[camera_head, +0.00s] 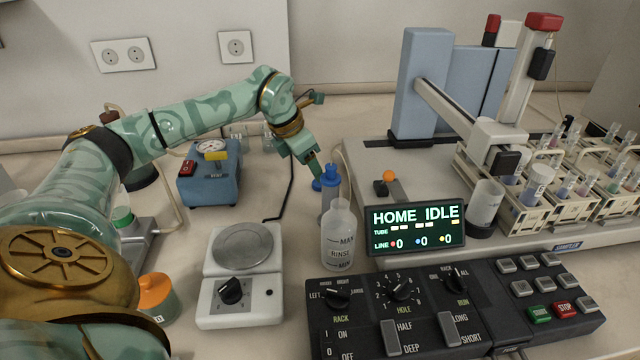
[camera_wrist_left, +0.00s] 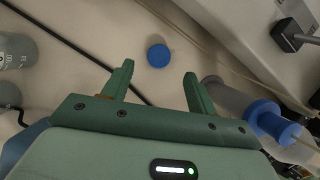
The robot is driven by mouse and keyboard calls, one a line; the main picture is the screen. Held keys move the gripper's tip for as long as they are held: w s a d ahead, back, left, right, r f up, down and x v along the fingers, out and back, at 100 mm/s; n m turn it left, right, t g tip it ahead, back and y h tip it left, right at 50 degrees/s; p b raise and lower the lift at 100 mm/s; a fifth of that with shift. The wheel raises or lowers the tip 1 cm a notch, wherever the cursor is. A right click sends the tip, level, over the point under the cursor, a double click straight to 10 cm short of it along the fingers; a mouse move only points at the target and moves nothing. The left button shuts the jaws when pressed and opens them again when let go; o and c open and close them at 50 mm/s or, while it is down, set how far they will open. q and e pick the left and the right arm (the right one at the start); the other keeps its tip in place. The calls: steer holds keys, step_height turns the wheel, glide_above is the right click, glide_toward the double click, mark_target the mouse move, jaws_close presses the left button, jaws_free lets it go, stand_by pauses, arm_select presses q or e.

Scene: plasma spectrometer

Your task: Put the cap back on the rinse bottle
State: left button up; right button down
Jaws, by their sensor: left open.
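The rinse bottle (camera_head: 339,240) stands upright near the centre in the head view, translucent, marked MAX and MIN, with a bare neck. A small round blue cap (camera_wrist_left: 158,55) lies on the bench in the left wrist view. It shows partly in the head view (camera_head: 317,185), just below my left gripper (camera_head: 312,168). My left gripper (camera_wrist_left: 158,85) is open and empty. The cap appears just beyond its fingertips, between their lines, not touching them. A second bottle with a blue top (camera_head: 331,176) stands behind the rinse bottle; its blue top (camera_wrist_left: 272,120) is right of the fingers in the wrist view. My right gripper is not in view.
A white stirrer plate (camera_head: 238,290) stands left of the rinse bottle. The control panel (camera_head: 440,310) and lit display (camera_head: 417,227) are at its right. A blue device (camera_head: 210,182) stands behind left. A dark cable (camera_head: 288,190) runs along the bench near the cap.

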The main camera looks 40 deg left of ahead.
mark_target(316, 183)
arm_select(q)
steer(key=b+x, duration=0.2)
steer(key=x, duration=0.3)
steer(key=shift+a+f, duration=0.1)
steer(key=c, duration=1)
